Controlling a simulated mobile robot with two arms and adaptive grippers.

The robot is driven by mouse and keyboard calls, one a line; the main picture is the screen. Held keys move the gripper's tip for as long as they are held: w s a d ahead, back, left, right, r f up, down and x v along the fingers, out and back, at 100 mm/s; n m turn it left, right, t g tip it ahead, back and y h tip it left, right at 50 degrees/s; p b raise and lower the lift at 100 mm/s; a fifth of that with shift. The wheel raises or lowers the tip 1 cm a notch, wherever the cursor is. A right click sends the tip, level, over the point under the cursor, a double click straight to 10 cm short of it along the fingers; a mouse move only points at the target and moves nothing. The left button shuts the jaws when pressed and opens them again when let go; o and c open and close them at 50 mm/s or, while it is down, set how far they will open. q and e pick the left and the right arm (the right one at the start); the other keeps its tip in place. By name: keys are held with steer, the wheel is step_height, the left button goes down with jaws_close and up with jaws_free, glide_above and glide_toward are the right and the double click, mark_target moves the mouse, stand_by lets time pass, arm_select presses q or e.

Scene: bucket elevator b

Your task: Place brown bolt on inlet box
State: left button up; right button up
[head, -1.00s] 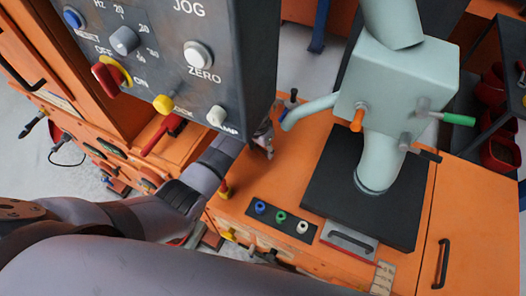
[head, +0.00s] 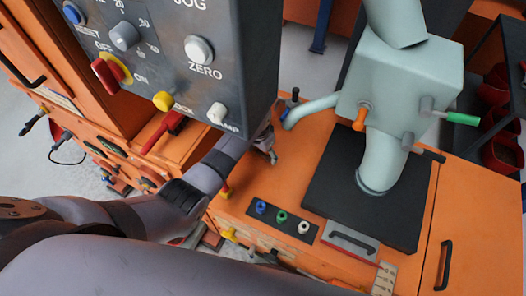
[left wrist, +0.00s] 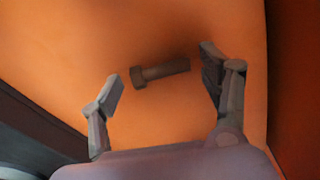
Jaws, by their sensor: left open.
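The brown bolt (left wrist: 160,73) lies on its side on an orange surface in the left wrist view, its hex head toward the left. My left gripper (left wrist: 160,75) is open, with one finger on each side of the bolt and a gap at both. In the head view my left gripper (head: 268,150) is partly hidden behind the grey control panel, over the orange cabinet top; the bolt cannot be made out there. A pale grey-green box (head: 405,75) with pipes stands on the right; I cannot tell whether it is the inlet box. My right gripper is not in view.
The grey control panel (head: 190,70) hangs close above my left arm. A black plate (head: 330,190) lies under the pale pipe. A strip with coloured knobs (head: 282,216) and a handled grey plate (head: 350,241) lie toward the front. Red bins (head: 500,150) stand at right.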

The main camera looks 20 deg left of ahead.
arm_select(q)
steer(key=shift+r, duration=0.2)
step_height(320, 180, up, 12)
steer(key=s+p, duration=0.1)
steer(key=p, duration=0.1)
steer(key=shift+s+a+p, duration=0.15)
steer(key=shift+a+p, duration=0.15)
steer(key=shift+a, duration=0.05)
steer(key=shift+f, duration=0.15)
